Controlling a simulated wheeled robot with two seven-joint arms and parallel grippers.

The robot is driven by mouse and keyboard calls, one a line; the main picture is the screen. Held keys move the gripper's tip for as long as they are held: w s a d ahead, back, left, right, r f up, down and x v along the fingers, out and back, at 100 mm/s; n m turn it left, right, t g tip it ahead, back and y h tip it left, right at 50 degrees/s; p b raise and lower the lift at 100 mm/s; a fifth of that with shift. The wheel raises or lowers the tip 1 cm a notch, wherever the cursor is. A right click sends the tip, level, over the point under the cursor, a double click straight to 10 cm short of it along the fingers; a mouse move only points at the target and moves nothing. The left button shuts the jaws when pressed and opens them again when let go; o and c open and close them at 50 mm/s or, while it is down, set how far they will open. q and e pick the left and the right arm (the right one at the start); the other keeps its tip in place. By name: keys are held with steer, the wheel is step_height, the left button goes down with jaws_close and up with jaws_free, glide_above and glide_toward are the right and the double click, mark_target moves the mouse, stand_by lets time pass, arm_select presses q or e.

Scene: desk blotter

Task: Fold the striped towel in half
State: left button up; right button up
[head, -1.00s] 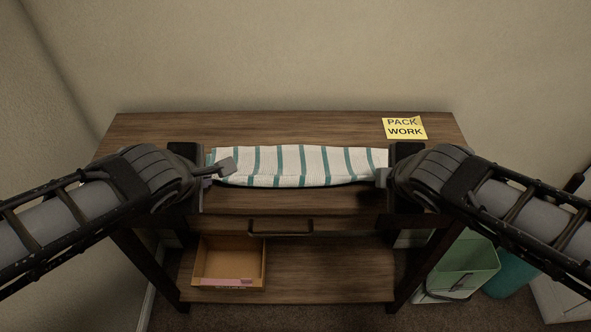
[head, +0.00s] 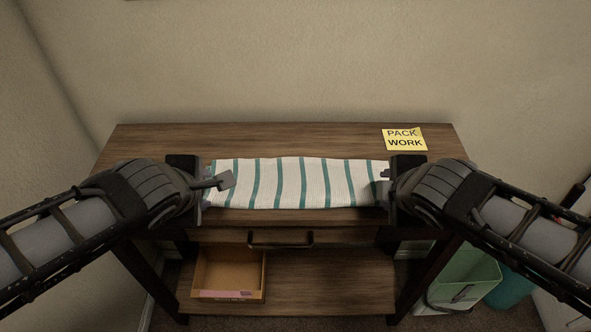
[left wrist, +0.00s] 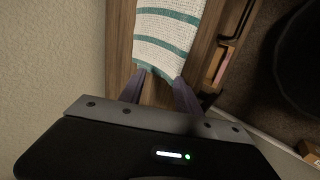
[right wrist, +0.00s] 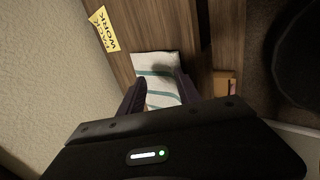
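The striped towel (head: 290,185), white with teal stripes, lies spread across the desk top near its front edge. My left gripper (head: 215,188) is at the towel's left end. In the left wrist view its fingers (left wrist: 162,82) stand apart, with the towel's end (left wrist: 165,40) at the fingertips. My right gripper (head: 384,183) is at the towel's right end. In the right wrist view its fingers (right wrist: 158,90) are apart, with the towel (right wrist: 158,68) showing between and beyond them. Neither gripper visibly pinches cloth. The towel's end edges are partly hidden by the grippers in the head view.
The wooden desk (head: 270,139) is clear behind the towel, except for a yellow note (head: 404,138) at the back right. A drawer with a dark handle (head: 280,245) is below. A cardboard box (head: 228,272) sits on the lower shelf. A green bin (head: 462,280) stands at right.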

arm_select(q)
steer(key=v, duration=1)
steer(key=shift+w+r, duration=0.3)
steer(key=shift+r, duration=0.05)
arm_select(e)
steer(key=v, duration=1)
steer(key=shift+w+r, duration=0.3)
steer(key=shift+r, duration=0.05)
